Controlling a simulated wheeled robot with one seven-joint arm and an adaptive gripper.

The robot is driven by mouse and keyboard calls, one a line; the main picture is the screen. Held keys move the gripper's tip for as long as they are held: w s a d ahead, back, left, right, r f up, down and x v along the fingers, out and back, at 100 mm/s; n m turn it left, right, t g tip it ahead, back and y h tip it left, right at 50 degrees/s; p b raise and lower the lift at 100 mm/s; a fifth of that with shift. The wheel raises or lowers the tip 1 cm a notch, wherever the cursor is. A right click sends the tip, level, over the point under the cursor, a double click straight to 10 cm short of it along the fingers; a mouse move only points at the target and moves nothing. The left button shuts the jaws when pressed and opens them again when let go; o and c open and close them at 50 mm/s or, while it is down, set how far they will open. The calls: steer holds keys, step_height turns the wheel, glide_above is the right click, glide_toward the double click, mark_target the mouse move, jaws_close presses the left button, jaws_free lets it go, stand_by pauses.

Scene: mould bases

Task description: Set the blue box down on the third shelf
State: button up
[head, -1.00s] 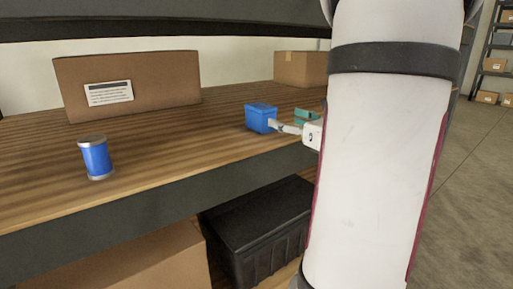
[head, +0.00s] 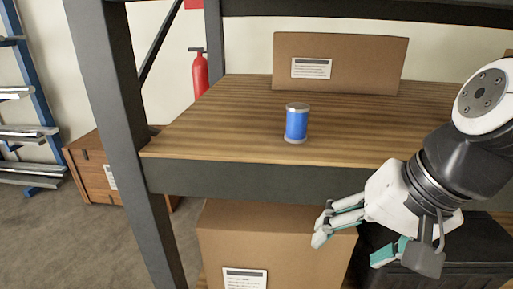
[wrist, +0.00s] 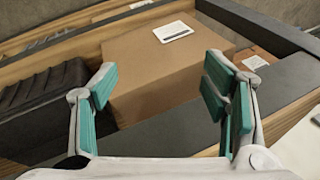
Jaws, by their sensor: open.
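The blue box is not in view in either current frame. A wooden shelf board (head: 215,130) with a dark front edge spans the head view; I cannot tell its number in the rack. My gripper (head: 348,250) is in front of the rack, below that board's front edge, at the lower right. It is open and empty. In the wrist view its teal-padded fingers (wrist: 162,78) are spread apart, with a cardboard box beyond them and nothing held.
A blue can (head: 296,124) with metal ends stands on the board, in front of a labelled carton (head: 350,68). A large carton (head: 270,235) sits on the level below, beside a black crate (head: 470,245). A dark upright post (head: 120,110) bounds the rack at left.

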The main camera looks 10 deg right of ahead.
steer(key=n+h, duration=0.1)
steer(key=d+n+h, duration=0.1)
steer(key=n, duration=0.1)
steer(key=s+r+n+t, duration=0.1)
steer(key=n, duration=0.1)
steer(key=shift+d+r+h, duration=0.1)
steer(key=shift+d+h, duration=0.15)
steer(key=shift+h, duration=0.15)
steer(key=shift+c, duration=0.6)
